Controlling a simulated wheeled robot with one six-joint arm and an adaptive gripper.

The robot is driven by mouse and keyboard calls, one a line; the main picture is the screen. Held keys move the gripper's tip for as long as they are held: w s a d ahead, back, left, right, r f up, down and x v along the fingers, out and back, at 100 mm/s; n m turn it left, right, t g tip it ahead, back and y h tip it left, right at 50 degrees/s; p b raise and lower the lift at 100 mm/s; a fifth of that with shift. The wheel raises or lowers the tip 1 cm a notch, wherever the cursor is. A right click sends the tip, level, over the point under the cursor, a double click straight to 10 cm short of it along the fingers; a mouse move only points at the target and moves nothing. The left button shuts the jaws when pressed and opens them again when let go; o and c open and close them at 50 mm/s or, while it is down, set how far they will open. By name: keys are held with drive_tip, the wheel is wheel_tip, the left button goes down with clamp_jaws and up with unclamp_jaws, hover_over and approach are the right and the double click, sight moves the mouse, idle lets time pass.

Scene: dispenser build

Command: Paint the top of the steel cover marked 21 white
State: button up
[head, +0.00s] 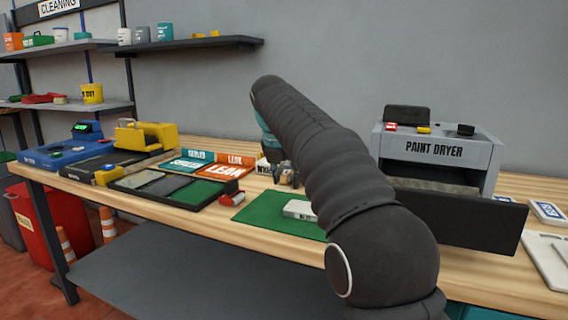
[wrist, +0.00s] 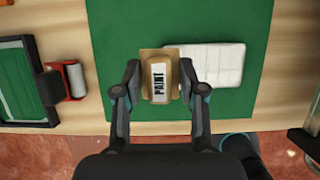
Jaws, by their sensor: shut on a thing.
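My gripper (wrist: 159,78) is shut on a tan block labelled PAINT (wrist: 158,58), with one finger on each side. A flat pale, whitish slab (wrist: 218,65) lies on the green mat (wrist: 240,20), right beside the block in the wrist view. It may be the steel cover; I can read no number on it. The block overlaps its left edge in the picture, and I cannot tell whether they touch. In the head view the slab (head: 298,209) lies on the mat (head: 262,217), and my gripper (head: 287,176) is just behind it, partly hidden by my arm.
The paint dryer (head: 436,150) stands at the right with a dark panel (head: 460,215) in front. A sectioned tray (head: 160,186) and a red roller-like item (head: 236,206) lie left of the mat. SEALED and LEAK panels (head: 230,172) lie behind the tray.

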drive_tip(key=shift+r, duration=2)
